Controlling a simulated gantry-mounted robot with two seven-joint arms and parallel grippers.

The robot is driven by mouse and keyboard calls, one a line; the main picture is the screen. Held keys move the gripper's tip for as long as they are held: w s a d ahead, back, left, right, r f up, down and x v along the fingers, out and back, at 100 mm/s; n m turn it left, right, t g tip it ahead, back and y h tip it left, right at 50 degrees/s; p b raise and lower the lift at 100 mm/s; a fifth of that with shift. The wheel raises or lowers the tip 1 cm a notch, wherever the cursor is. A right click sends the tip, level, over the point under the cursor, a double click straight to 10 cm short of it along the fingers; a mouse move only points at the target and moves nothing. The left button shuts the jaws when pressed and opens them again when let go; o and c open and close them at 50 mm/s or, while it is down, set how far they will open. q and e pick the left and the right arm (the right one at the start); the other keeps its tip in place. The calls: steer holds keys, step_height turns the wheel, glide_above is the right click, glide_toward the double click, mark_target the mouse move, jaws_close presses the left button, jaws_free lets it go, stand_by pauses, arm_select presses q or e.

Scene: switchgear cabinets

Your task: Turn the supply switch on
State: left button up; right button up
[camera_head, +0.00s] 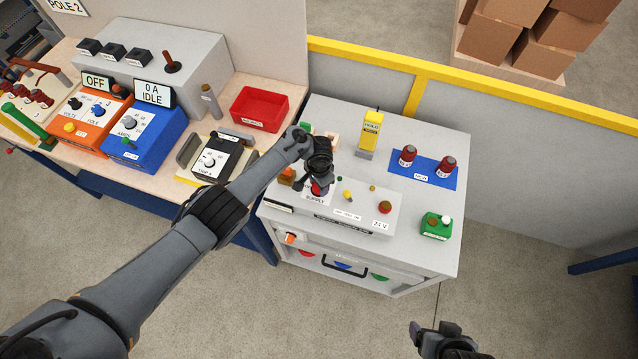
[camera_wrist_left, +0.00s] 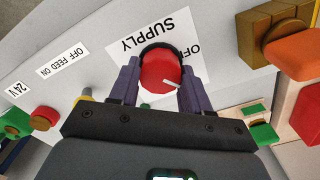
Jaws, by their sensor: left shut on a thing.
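The supply switch is a red round knob (camera_wrist_left: 158,72) on a white plate marked SUPPLY (camera_wrist_left: 155,30). A short white line shows on the knob's face, angled in the left wrist view. An OFF label is partly hidden behind a finger; any ON label is hidden. My left gripper (camera_wrist_left: 160,80) is shut on the knob, one purple finger on each side. In the head view the left gripper (camera_head: 317,184) reaches down over the knob and covers most of it. My right gripper (camera_head: 447,338) is at the bottom right, away from the bench; its jaws are unclear.
The grey test bench (camera_head: 440,150) carries a yellow tester (camera_head: 370,130), red capped parts on a blue mat (camera_head: 425,176), a green button box (camera_head: 436,226) and a red lamp (camera_head: 385,207). A red tray (camera_head: 259,108) stands left. A yellow-topped barrier (camera_head: 480,90) runs behind.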

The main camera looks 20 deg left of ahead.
arm_select(q)
steer(key=m, duration=0.3)
steer(key=shift+m+b, duration=0.3)
steer(key=shift+m, duration=0.1)
steer(key=shift+m+b, duration=0.4)
steer(key=shift+m, duration=1.6)
steer(key=o, duration=1.1)
steer(key=shift+c, duration=0.2)
steer(key=shift+r, duration=0.1)
step_height(320, 180, up, 9)
steer(key=p, duration=0.2)
steer(key=shift+p, duration=0.35)
steer(key=shift+r, duration=0.8)
